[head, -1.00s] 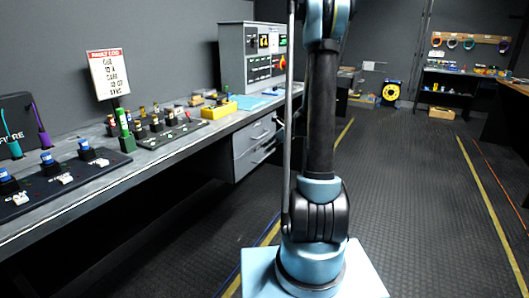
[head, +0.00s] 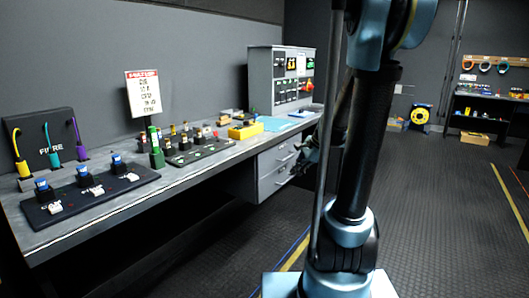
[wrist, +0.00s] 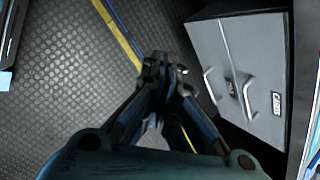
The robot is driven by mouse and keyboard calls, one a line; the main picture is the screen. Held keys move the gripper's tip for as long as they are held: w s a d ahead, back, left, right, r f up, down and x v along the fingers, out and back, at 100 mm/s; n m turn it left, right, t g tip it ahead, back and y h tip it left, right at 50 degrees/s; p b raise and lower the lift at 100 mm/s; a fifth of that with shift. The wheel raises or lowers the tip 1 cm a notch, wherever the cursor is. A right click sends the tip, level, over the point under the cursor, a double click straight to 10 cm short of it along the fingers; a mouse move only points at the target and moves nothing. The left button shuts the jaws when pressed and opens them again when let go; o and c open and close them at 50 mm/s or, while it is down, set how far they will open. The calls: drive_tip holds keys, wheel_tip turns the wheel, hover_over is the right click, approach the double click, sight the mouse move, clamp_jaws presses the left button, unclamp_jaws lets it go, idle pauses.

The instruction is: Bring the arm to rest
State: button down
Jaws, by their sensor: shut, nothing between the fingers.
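My gripper (wrist: 163,70) is shut and empty in the wrist view, its fingers brought together above the dark studded floor (wrist: 80,80). In the head view my arm rises in front and leans slightly right, with its upper part cut off by the top edge. A dark part of the gripper or wrist shows behind the arm, near the drawers, mostly hidden there. The grey drawer unit (wrist: 235,65) with two silver handles is to the right of the gripper in the wrist view, apart from it; it also shows under the bench in the head view (head: 275,172).
A long bench (head: 180,180) along the left wall carries a fibre panel (head: 45,140), a sign (head: 143,93), small parts, a yellow bin (head: 245,131) and a grey rack (head: 280,80). The floor to the right (head: 450,200) is open. Shelving (head: 480,118) stands at the back right.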

drive_tip(key=s+d+f+n+h, duration=0.2)
drive_tip(key=s+n, duration=0.5)
drive_tip(key=s, duration=0.6)
drive_tip(key=s+d+f+n+g+h, duration=0.1)
drive_tip(key=s+d+f+n+h, duration=0.1)
drive_tip(key=s+n, duration=0.6)
drive_tip(key=s+d, duration=0.1)
drive_tip(key=s, duration=0.4)
drive_tip(key=shift+d+f+n+h, duration=0.15)
drive_tip(key=shift+n+h, duration=0.15)
drive_tip(key=shift+h, duration=0.1)
drive_tip(key=shift+w+f, duration=0.2)
drive_tip(key=shift+w, duration=0.25)
